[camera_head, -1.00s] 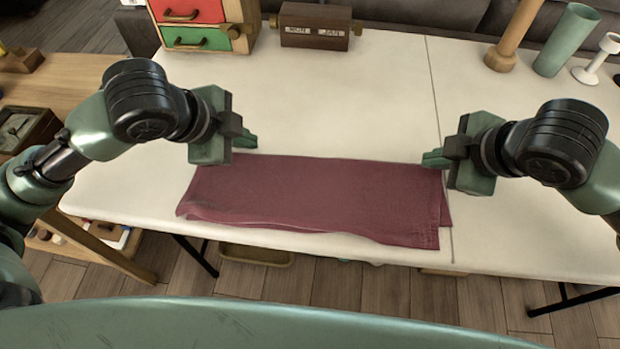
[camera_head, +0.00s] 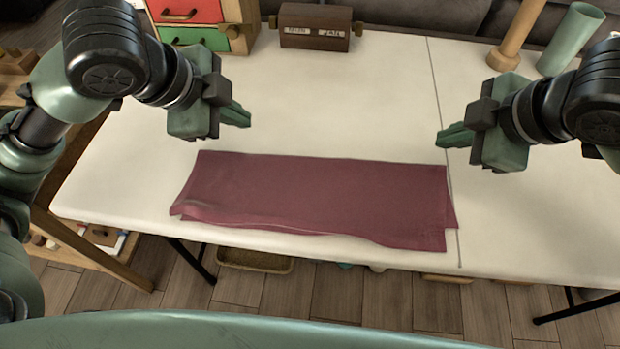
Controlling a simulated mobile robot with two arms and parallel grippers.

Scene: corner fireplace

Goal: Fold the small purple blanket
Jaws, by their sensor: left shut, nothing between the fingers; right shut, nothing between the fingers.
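The purple blanket (camera_head: 320,198) lies on the white table as a long, flat strip, wider than it is deep. Its near edge is slightly uneven, with layers showing at the lower left and right corners. My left gripper (camera_head: 240,115) is shut and empty, raised above the table beyond the blanket's far left part. My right gripper (camera_head: 446,137) is shut and empty, raised near the blanket's far right corner. Neither gripper touches the blanket.
The white table (camera_head: 340,105) is clear around the blanket. At the back stand a small drawer cabinet (camera_head: 195,22), a wooden calendar block (camera_head: 314,27), a wooden post (camera_head: 508,45) and a green cylinder (camera_head: 571,38). The near table edge lies just below the blanket.

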